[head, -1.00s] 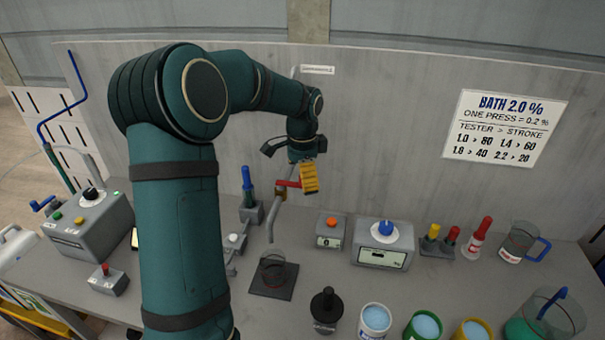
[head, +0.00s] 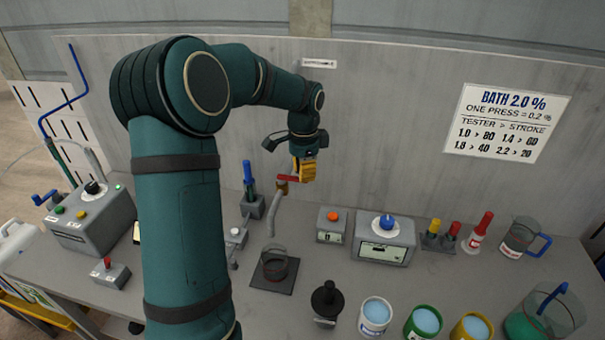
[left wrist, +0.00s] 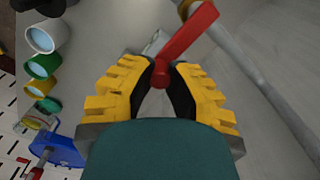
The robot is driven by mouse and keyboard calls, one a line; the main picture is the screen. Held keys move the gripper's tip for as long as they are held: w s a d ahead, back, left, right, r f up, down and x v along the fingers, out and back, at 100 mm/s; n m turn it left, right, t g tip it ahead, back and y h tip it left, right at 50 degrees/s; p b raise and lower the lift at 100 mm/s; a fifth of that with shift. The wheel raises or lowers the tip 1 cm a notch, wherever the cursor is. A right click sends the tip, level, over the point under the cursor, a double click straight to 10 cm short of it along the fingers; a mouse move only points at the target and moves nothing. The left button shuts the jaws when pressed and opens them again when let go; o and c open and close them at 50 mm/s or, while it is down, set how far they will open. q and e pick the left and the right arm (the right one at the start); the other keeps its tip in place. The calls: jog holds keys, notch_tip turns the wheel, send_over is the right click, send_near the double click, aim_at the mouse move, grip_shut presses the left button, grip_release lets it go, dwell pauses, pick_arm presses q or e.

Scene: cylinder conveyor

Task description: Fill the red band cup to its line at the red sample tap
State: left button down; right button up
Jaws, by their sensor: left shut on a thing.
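The red sample tap is a grey bent pipe (head: 276,212) with a red lever (head: 288,178) at its top. My left gripper (head: 303,171) is at the lever. In the left wrist view its yellow-padded fingers (left wrist: 161,78) are shut on the end of the red lever (left wrist: 188,42). The clear red band cup (head: 274,265) stands upright on a dark square pad (head: 287,283), beneath the spout. The cup looks darker and reddish inside; its exact level against the line is too small to tell. My right gripper is in neither view.
Two grey boxes, one with an orange button (head: 332,226) and one with a blue knob (head: 386,240), stand right of the tap. A black-topped thing (head: 326,299) and several cups of blue liquid (head: 375,316) line the front. A jug (head: 522,238) is at right.

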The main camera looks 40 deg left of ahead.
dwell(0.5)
pick_arm(q)
jog(key=shift+s+d+m+p, duration=0.15)
jog(key=shift+s+m, duration=0.45)
jog(key=shift+m, duration=0.65)
jog(key=shift+s+d+m+p, duration=0.15)
jog(key=shift+s+m, duration=0.5)
jog(key=shift+m, duration=0.65)
jog(key=shift+s+d+m+p, duration=0.15)
jog(key=shift+s+m, duration=0.45)
jog(key=shift+m, duration=0.65)
dwell(3.7)
